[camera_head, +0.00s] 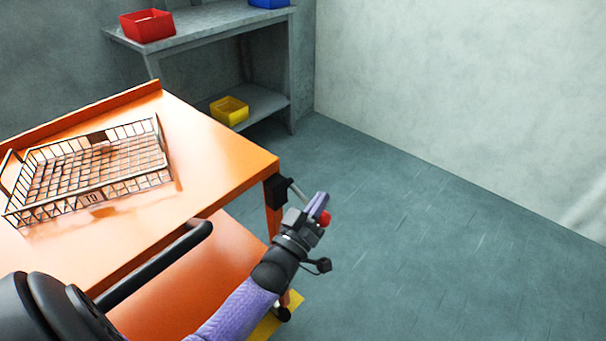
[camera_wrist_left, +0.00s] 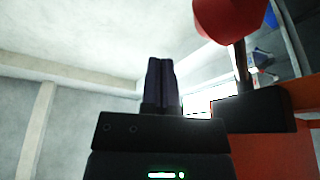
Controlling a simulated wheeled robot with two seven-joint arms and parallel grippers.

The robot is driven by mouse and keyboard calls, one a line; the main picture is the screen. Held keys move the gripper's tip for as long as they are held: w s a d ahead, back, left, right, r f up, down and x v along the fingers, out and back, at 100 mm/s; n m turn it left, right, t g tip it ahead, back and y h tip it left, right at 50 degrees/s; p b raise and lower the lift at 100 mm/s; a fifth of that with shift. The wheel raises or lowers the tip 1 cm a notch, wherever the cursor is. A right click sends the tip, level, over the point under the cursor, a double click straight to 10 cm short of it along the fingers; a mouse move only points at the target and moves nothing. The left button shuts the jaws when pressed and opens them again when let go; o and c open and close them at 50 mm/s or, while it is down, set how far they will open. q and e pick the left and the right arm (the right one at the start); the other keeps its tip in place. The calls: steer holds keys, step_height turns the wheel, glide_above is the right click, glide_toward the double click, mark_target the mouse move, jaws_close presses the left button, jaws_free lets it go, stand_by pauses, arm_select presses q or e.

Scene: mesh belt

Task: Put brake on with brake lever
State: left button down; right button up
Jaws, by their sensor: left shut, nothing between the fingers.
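The brake lever is a thin grey rod (camera_head: 298,190) on a black mount (camera_head: 276,190) at the orange cart's right corner. Its red knob (camera_head: 326,218) shows just past my left gripper (camera_head: 318,204), which partly covers the lever. In the left wrist view the red knob (camera_wrist_left: 225,18) is at the top right, with the rod running down to the black mount (camera_wrist_left: 255,112). My left gripper's dark fingers (camera_wrist_left: 160,85) are together and empty, beside the knob and apart from it in this view. My right gripper is not in view.
The orange cart (camera_head: 225,165) carries a wire basket (camera_head: 125,185) on its top. A black handle bar (camera_head: 155,265) runs along its near side. A grey shelf (camera_head: 215,25) with red (camera_head: 147,25) and yellow (camera_head: 229,110) bins stands behind. The floor to the right is clear.

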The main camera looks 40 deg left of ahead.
arm_select(q)
step_height(320, 180, down, 4)
steer(key=m+h+b, duration=0.1)
steer(key=m, duration=0.2)
steer(key=m+h+b, duration=0.2)
steer(key=m, duration=0.2)
steer(key=shift+f+b, duration=0.2)
steer(key=shift+b, duration=0.1)
steer(key=shift+f, duration=0.1)
